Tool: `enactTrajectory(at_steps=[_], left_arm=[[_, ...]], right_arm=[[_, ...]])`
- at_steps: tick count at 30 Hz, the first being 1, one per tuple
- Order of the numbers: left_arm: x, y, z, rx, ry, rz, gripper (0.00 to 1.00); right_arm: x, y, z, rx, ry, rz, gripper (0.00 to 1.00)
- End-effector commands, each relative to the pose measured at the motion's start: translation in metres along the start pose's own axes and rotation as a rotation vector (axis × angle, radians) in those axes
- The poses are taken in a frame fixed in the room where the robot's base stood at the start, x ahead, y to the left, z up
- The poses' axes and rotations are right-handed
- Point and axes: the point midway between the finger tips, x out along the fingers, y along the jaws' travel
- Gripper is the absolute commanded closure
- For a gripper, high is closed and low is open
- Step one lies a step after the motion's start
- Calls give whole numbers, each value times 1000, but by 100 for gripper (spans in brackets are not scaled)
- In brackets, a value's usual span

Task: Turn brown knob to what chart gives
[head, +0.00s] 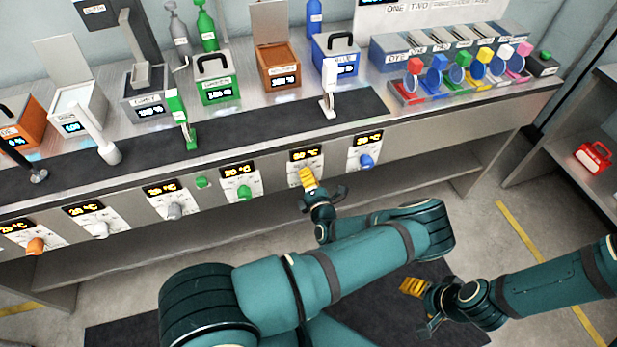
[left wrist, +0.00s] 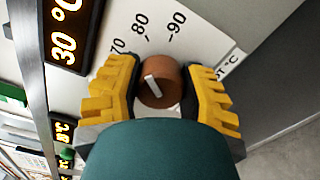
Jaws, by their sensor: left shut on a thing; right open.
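The brown knob (left wrist: 160,84) with a white pointer mark shows in the left wrist view, on a white dial with marks 70, 80 and 90. My left gripper (left wrist: 168,88) has its yellow fingers on both sides of it, shut on it. A display (left wrist: 65,30) beside the dial appears to read 30 °C. In the head view, my left gripper (head: 308,180) is at the panel below a lit display (head: 305,155) and hides the knob. My right gripper (head: 418,290) is open and empty, low over the floor. A sign (head: 430,6) at the top is cut off.
Along the bench front are orange (head: 35,246), white (head: 101,230), grey (head: 174,211), green (head: 244,192) and blue (head: 366,160) knobs. A brown box (head: 277,76) and other coloured boxes stand on the bench. A red case (head: 592,156) sits on the right shelf.

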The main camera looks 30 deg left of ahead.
Motion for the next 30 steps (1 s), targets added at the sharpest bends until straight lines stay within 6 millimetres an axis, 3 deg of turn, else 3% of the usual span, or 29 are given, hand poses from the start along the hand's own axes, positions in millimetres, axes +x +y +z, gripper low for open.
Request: enactTrajectory(at_steps=[21,22,24,30], left_arm=[[1,2,3,73,-5,5,95],[1,2,3,73,-5,5,50],[1,1,2,73,-4,4,26],[0,1,1,74,-2,2,26]], right_arm=[[0,0,0,0,0,0,35],[0,0,0,0,0,0,35],[0,0,0,0,0,0,35],[0,0,0,0,0,0,35]])
